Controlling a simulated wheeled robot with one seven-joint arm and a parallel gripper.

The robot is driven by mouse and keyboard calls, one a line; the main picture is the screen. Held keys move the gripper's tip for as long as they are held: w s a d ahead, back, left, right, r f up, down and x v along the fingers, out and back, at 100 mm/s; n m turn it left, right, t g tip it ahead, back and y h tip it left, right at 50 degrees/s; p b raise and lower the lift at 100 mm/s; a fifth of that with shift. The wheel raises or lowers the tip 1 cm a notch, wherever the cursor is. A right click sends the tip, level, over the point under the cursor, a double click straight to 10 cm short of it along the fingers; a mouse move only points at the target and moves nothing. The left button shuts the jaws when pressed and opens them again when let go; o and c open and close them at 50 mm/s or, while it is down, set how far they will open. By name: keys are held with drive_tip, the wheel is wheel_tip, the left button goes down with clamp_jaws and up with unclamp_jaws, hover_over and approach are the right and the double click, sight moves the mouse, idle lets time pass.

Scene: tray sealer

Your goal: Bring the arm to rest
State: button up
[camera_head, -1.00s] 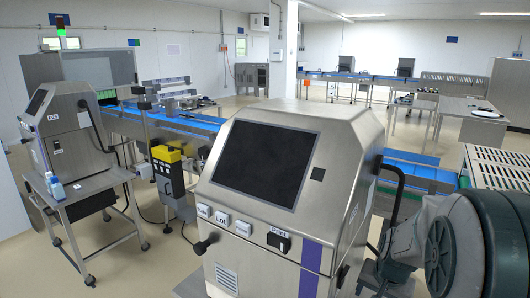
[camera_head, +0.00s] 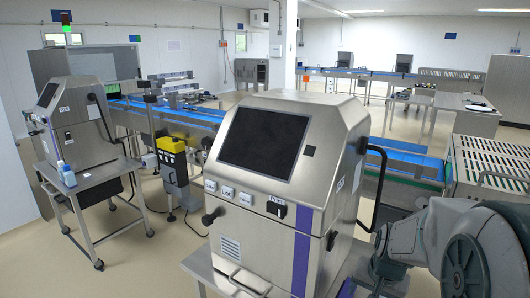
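My arm shows at the lower right of the head view, as grey links and a large round dark-green joint. It is close to the right side of a steel machine (camera_head: 330,215) with a black screen (camera_head: 263,143), labelled buttons and a black side handle. I cannot tell whether the arm touches it. My gripper cannot be made out; the arm runs down out of the bottom edge of the picture.
A second steel machine (camera_head: 78,130) stands on a wheeled table (camera_head: 95,190) at left. A yellow-and-black unit (camera_head: 172,155) stands beside a blue conveyor (camera_head: 195,114). A slotted steel surface (camera_head: 490,160) lies behind my arm. Open floor (camera_head: 125,255) shows at lower left.

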drive_tip(key=s+a+r+n, duration=0.2)
drive_tip(key=s+a, duration=0.2)
drive_tip(key=s, duration=0.2)
drive_tip(key=s+a+r+n+b, duration=0.1)
drive_tip(key=s+a+r+n, duration=0.2)
drive_tip(key=s+a, duration=0.2)
drive_tip(key=shift+s+a+n, duration=0.3)
drive_tip(key=shift+s, duration=0.8)
drive_tip(key=shift+r, duration=0.1)
